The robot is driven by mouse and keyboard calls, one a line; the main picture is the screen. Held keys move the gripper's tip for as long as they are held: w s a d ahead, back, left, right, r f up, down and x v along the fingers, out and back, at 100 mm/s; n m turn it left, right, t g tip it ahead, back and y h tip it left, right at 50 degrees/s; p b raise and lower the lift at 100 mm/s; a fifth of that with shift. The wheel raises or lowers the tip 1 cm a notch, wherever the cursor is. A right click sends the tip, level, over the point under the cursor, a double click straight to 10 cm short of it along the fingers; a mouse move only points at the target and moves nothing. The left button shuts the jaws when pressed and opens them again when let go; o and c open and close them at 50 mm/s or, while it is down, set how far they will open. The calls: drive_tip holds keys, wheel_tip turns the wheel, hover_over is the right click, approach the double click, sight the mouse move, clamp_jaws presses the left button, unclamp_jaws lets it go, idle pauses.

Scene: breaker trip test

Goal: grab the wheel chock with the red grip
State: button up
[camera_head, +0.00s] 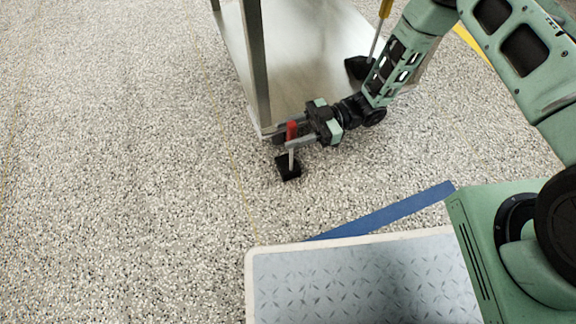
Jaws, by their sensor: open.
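The wheel chock with the red grip (292,131) stands on the speckled floor by the near corner of a metal cart. Its black wedge foot (288,167) rests on the floor, and a pale rod rises from it to the red grip. My gripper (283,138) reaches in from the right, with its fingers at the height of the red grip. The fingers are apart and the grip appears between them; I cannot tell whether either touches it. A second chock, with a yellow grip (385,8) and black wedge (358,67), stands farther back at the right.
The metal cart (300,60) has a flat low shelf and an upright post (255,60) just behind my gripper. A blue strip (385,212) lies on the floor beside my base. The floor at left is clear.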

drive_tip(key=shift+x, duration=1)
clamp_jaws()
idle(0.7)
